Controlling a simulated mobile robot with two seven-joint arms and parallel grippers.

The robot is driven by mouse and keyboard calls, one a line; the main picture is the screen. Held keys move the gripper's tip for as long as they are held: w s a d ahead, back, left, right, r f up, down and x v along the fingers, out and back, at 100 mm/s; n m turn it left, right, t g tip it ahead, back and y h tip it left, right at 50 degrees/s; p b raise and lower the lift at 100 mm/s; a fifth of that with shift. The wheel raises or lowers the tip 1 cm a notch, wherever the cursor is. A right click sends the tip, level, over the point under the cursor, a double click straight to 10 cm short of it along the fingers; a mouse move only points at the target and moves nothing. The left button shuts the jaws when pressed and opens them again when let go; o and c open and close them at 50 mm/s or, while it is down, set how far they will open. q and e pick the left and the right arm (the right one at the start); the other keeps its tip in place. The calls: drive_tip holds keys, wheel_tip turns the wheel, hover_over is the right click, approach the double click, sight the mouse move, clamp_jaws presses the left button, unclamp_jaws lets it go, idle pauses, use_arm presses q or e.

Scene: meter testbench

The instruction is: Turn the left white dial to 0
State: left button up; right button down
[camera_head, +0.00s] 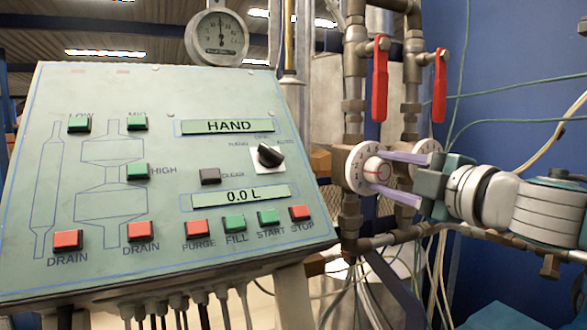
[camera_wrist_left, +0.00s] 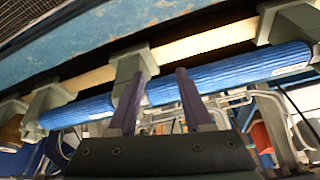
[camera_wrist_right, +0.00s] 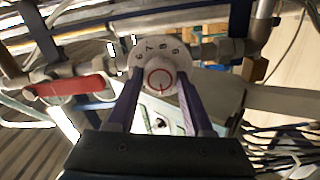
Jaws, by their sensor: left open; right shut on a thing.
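The left white dial (camera_head: 361,167) is a round disc with a white knob and a red ring, mounted on the left pipe. My right gripper (camera_head: 380,172) comes in from the right with its two purple fingers on either side of the knob, shut on it. In the right wrist view the dial (camera_wrist_right: 153,62) shows numbers along its upper rim, around 7 and 8, and the fingers (camera_wrist_right: 160,88) flank the knob. A second white dial (camera_head: 427,150) sits behind, partly hidden by the gripper. My left gripper (camera_wrist_left: 155,75) is open and empty.
Two red lever handles (camera_head: 380,80) hang on the pipes above the dials. A green control panel (camera_head: 120,190) with buttons and displays fills the left side. A pressure gauge (camera_head: 216,38) stands above it. In the left wrist view are blue tubes (camera_wrist_left: 225,70) beyond the fingers.

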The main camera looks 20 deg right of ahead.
drive_tip(key=n, duration=0.4)
drive_tip(key=shift+n, duration=0.3)
drive_tip(key=n, duration=0.4)
drive_tip(key=shift+n+p, duration=0.35)
drive_tip(key=shift+n, duration=0.05)
drive_tip(key=shift+c, duration=1.4)
unclamp_jaws()
drive_tip(key=s+b, duration=0.2)
drive_tip(key=s, duration=0.8)
drive_tip(key=shift+d, duration=0.4)
